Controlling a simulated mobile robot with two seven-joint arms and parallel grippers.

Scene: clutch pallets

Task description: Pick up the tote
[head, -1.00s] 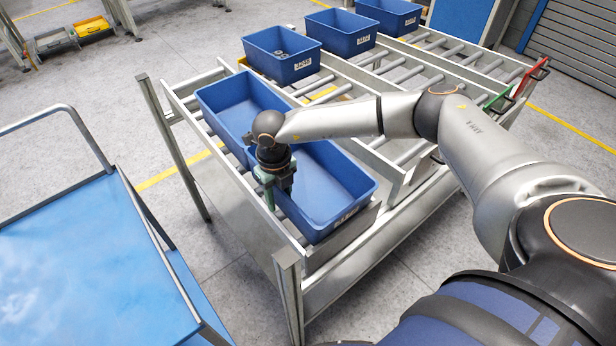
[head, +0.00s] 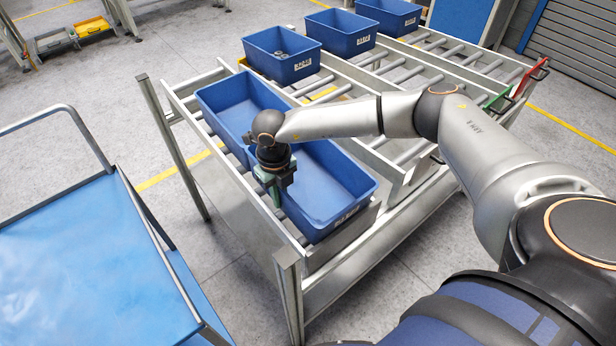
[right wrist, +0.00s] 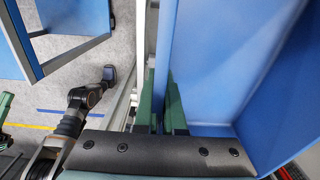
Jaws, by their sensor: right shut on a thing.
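The blue tote (head: 345,180) nearest me is empty and sits on the near roller lane of the metal rack. My right gripper (head: 272,196) reaches down at its left long side. In the right wrist view, the green fingers of my right gripper (right wrist: 160,104) stand on either side of the wall of the tote (right wrist: 218,75), shut on it. The lower finger ends are partly hidden. My left gripper is not visible in the head view.
Another blue tote (head: 235,100) stands directly behind on the same lane. More blue totes (head: 283,62) stand on lanes farther back. A cart with a blue top (head: 90,255) and metal rails is at the left. Grey floor separates cart and rack.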

